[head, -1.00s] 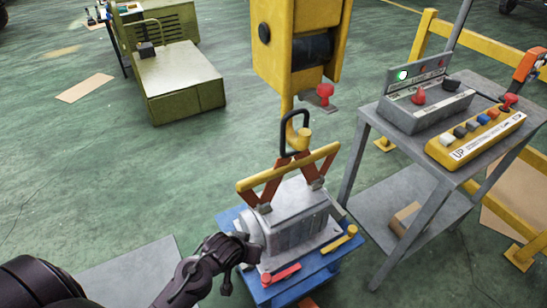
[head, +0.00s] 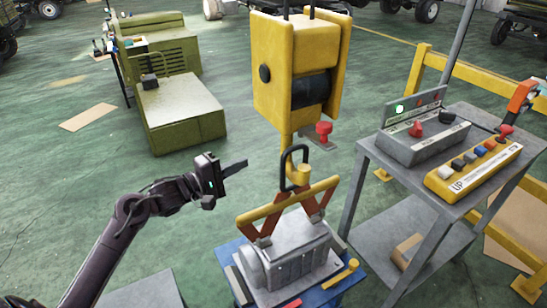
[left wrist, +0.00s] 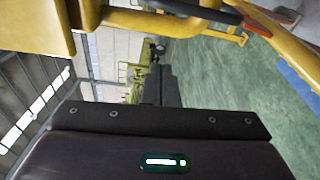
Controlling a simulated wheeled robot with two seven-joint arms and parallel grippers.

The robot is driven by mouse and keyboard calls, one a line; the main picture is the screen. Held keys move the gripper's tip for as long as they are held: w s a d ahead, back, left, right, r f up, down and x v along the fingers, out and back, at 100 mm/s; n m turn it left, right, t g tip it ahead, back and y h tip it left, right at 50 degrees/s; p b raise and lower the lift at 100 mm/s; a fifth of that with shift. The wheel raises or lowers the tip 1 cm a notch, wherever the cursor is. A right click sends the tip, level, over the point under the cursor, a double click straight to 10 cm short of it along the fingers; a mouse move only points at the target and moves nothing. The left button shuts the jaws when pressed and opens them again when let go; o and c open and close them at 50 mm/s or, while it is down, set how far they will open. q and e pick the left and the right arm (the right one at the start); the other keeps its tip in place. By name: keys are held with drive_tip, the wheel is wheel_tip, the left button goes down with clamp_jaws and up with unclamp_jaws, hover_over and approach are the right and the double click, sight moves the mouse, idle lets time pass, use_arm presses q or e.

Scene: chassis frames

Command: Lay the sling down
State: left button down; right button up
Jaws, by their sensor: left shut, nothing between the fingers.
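The sling is a yellow spreader bar (head: 290,205) with orange-brown legs (head: 314,207) and a black ring (head: 296,150) on top. The ring is at the yellow hook (head: 300,174) under the hoist block (head: 297,60). The legs reach down to the grey motor casting (head: 293,250), which sits on a blue stand (head: 235,268). My left gripper (head: 243,164) is shut and empty, left of the ring and above the bar's left end. Its dark fingers (left wrist: 164,86) also show in the left wrist view. My right gripper is out of view.
A grey cart (head: 440,180) at the right carries a control box (head: 425,130) and a yellow button pendant (head: 472,172). A yellow railing (head: 455,70) stands behind it. A green machine (head: 180,110) is at back left.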

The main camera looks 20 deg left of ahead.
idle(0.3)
use_arm(q)
drive_tip(key=p+x, duration=0.2)
drive_tip(key=x, duration=0.8)
drive_tip(key=s+d+p, duration=0.1)
drive_tip(key=s+d, duration=0.1)
drive_tip(key=s, duration=0.1)
drive_tip(key=shift+d+r+p, duration=0.15)
drive_tip(key=shift+d+p, duration=0.15)
drive_tip(key=shift+d, duration=0.05)
drive_tip(key=shift+w, duration=0.1)
